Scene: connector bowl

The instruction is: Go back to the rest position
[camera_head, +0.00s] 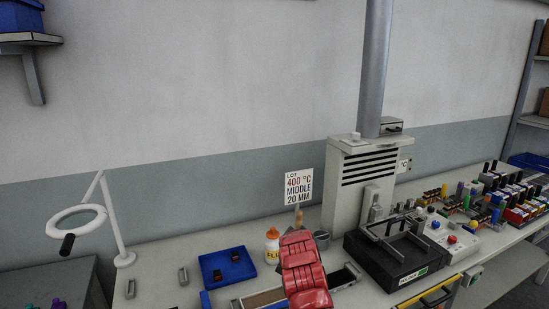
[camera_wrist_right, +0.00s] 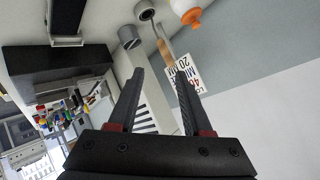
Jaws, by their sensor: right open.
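My right gripper (camera_wrist_right: 160,74) shows in the right wrist view. Its two dark fingers stand apart and nothing is seen between them. That view is turned upside down. Beyond the fingers are the lot sign (camera_wrist_right: 182,80) and the grey machine with slots. A white bottle with an orange cap (camera_wrist_right: 192,17) is at the top edge, apart from the fingers. In the head view I cannot make out the right gripper's fingers. My left gripper is in neither view.
In the head view, a red segmented shape (camera_head: 302,272) rises over the bench front. Behind it stand the bottle (camera_head: 272,246), sign (camera_head: 299,187) and slotted machine (camera_head: 362,190). A blue tray (camera_head: 211,264) and ring lamp (camera_head: 122,257) are left. A black device (camera_head: 385,262) and several connectors are right.

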